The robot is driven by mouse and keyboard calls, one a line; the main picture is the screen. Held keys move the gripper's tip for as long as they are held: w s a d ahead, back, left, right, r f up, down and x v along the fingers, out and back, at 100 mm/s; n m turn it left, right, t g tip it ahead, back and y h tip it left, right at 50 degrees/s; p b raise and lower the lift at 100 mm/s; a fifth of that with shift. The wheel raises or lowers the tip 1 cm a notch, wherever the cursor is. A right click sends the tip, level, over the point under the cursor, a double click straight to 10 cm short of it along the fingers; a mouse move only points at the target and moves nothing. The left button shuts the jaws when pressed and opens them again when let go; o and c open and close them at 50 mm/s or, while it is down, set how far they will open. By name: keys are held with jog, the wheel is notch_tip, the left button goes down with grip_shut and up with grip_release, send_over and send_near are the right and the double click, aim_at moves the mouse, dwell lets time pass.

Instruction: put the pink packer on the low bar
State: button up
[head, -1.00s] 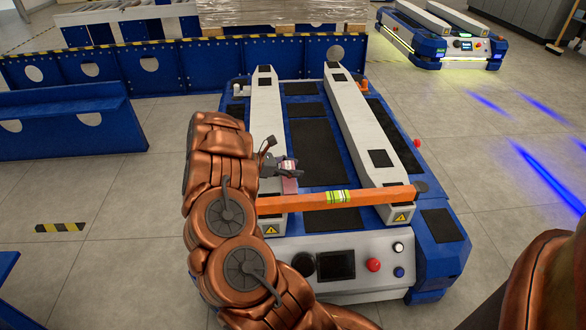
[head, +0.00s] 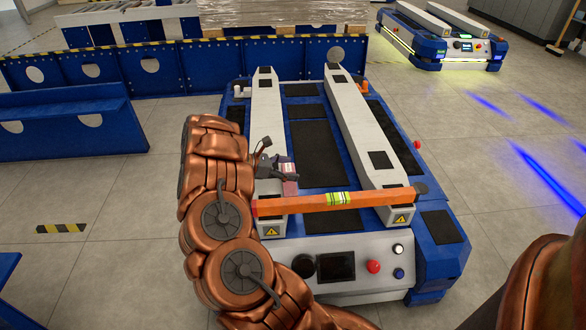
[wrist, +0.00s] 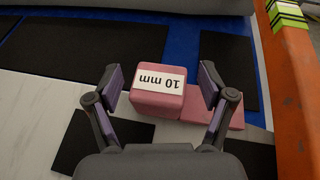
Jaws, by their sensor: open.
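The pink packer (wrist: 158,84) is a block with a white "10 mm" label in the wrist view. A lower pink slab (wrist: 222,112) extends to its right; I cannot tell if it is one piece with the block. In the head view the packer (head: 290,187) shows small beside the left white bar (head: 266,110), partly hidden by my gripper (head: 276,170). In the wrist view my gripper (wrist: 161,88) is open, its fingers on either side of the block with gaps. The right white bar (head: 365,125) runs alongside. I cannot tell which bar is lower.
An orange spirit level (head: 375,197) lies across the near ends of both bars, close to my gripper; it also shows in the wrist view (wrist: 291,75). The blue cart (head: 440,205) carries the bars. A blue barrier (head: 200,65) stands behind.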

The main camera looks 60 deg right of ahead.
jog(key=p+v, duration=0.2)
jog(key=v, duration=0.8)
jog(key=shift+w+a+r, duration=0.1)
jog(key=shift+a, duration=0.05)
